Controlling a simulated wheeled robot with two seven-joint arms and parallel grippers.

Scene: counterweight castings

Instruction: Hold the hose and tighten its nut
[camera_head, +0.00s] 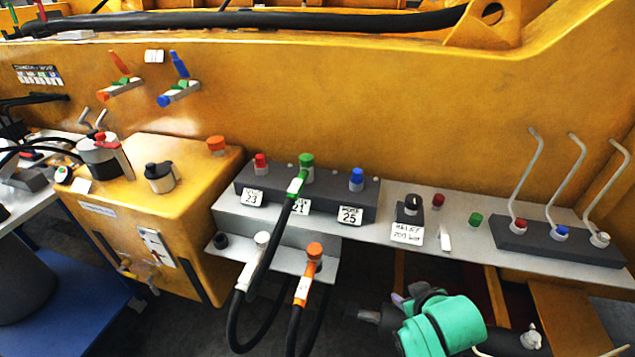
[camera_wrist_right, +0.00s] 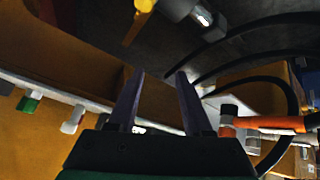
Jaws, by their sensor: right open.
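A black hose (camera_head: 272,240) with a green and white end (camera_head: 297,184) runs up to the green-capped port (camera_head: 306,160) on the grey block. Whether its nut is seated or loose I cannot tell. A second hose end with an orange and white band (camera_head: 303,288) hangs at the orange-capped port (camera_head: 314,252) below; an orange-banded hose end (camera_wrist_right: 265,122) also shows right of the fingers in the right wrist view. My right gripper (camera_head: 402,300) is low, right of the hoses and apart from them. Its fingers (camera_wrist_right: 160,100) are open and empty. My left gripper is not visible.
The grey block (camera_head: 365,210) also carries red and blue caps. A grey shelf (camera_head: 460,236) runs right to a dark lever block (camera_head: 550,240) with upright levers. A yellow box (camera_head: 170,190) stands left. A yellow wall (camera_head: 350,110) rises behind.

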